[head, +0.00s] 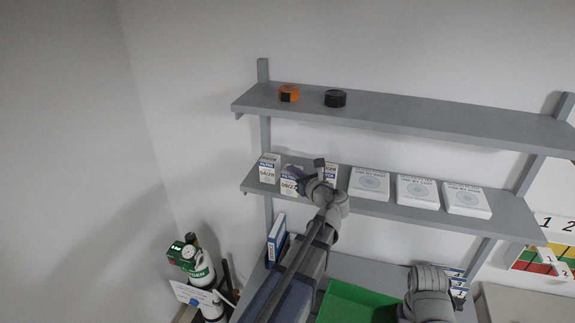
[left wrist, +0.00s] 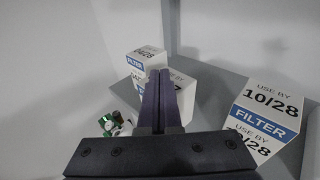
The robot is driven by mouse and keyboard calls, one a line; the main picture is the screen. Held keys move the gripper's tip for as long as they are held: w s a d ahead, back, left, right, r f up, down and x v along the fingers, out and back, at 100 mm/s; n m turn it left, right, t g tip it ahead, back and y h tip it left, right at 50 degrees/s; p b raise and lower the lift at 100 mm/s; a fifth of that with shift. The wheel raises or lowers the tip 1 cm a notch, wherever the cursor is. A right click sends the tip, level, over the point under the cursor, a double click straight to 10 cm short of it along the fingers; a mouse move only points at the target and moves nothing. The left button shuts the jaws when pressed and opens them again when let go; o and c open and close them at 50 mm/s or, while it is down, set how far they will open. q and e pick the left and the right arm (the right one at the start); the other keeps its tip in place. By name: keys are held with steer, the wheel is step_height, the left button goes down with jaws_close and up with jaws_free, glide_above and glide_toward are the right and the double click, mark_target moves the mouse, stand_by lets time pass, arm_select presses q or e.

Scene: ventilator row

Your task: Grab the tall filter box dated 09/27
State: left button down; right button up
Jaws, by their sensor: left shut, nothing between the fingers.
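The filter box dated 09/27 (head: 289,187) stands on the middle shelf, partly covered at its top by my left gripper (head: 293,172). In the left wrist view this box (left wrist: 182,98) is mostly hidden behind my fingers (left wrist: 157,73), which are shut and empty. The fingers point toward it; I cannot tell if they touch it. Left of it is a box dated 04/28 (head: 268,171), also in the wrist view (left wrist: 146,62). Right of it is a box dated 10/28 (left wrist: 265,112), partly hidden behind my gripper in the head view (head: 331,171).
Several flat white boxes (head: 417,190) lie farther right on the middle shelf (head: 510,215). The top shelf (head: 430,118) holds an orange roll (head: 289,93) and a black roll (head: 335,98). A green bin (head: 350,303) and a blue binder (head: 276,240) are below. A green-topped cylinder (head: 199,268) stands lower left.

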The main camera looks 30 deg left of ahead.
arm_select(q)
steer(key=shift+s+d+f, duration=0.2)
steer(key=shift+s+d, duration=0.45)
steer(key=shift+d, duration=0.35)
steer(key=shift+w, duration=0.1)
